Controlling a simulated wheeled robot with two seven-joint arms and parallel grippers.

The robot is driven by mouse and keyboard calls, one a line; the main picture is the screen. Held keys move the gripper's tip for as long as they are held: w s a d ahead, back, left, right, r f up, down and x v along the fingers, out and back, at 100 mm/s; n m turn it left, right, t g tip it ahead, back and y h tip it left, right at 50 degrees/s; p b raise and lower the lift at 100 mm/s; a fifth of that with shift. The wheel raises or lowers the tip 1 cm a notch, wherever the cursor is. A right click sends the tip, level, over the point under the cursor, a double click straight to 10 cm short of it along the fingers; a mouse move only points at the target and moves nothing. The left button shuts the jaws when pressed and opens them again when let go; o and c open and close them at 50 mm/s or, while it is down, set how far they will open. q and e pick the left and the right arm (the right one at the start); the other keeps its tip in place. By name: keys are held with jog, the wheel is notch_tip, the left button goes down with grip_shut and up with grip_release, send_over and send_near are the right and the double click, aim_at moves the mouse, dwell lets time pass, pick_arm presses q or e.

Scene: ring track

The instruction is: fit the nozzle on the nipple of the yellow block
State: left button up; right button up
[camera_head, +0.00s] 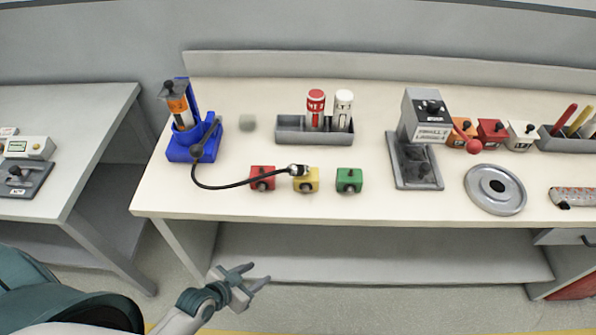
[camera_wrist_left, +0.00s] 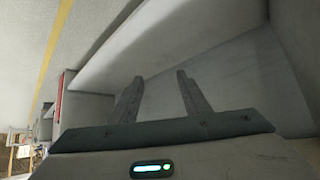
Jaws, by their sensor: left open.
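The yellow block (camera_head: 306,181) stands on the table between a red block (camera_head: 262,178) and a green block (camera_head: 348,180). The nozzle (camera_head: 298,169), at the end of a black hose (camera_head: 236,186), is at the top of the yellow block; whether it is seated on the nipple or only lies against it, I cannot tell. The hose runs from the blue pump stand (camera_head: 195,136) at the table's left. My left gripper (camera_head: 257,277) is open and empty, in front of and below the table edge. Its two fingers also show in the left wrist view (camera_wrist_left: 158,92). My right gripper is not seen.
A grey tray (camera_head: 290,134) with a red and a white bottle stands behind the blocks. A grey press (camera_head: 417,170) and a round metal dish (camera_head: 495,190) stand to the right. A shelf (camera_head: 380,256) runs under the table. The table front before the blocks is clear.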

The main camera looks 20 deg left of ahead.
pick_arm(q)
jog(key=w+d+r+m+t+h, duration=0.1)
jog(key=d+r+m+t+h, duration=0.15)
jog(key=r, duration=0.85)
jog(key=w+d+r+m+t+h, duration=0.1)
jog(key=d+r, duration=0.2)
jog(key=r, duration=0.9)
jog(key=w+a+r+t, duration=0.1)
jog(key=r+t, duration=0.1)
jog(key=r, duration=0.2)
jog(key=w+a+r+t+h+b, duration=0.1)
jog(key=a+r+t, duration=0.1)
jog(key=r, duration=0.3)
jog(key=shift+w+a+r, duration=0.15)
jog(key=shift+w+a, duration=0.1)
jog(key=shift+w, duration=0.05)
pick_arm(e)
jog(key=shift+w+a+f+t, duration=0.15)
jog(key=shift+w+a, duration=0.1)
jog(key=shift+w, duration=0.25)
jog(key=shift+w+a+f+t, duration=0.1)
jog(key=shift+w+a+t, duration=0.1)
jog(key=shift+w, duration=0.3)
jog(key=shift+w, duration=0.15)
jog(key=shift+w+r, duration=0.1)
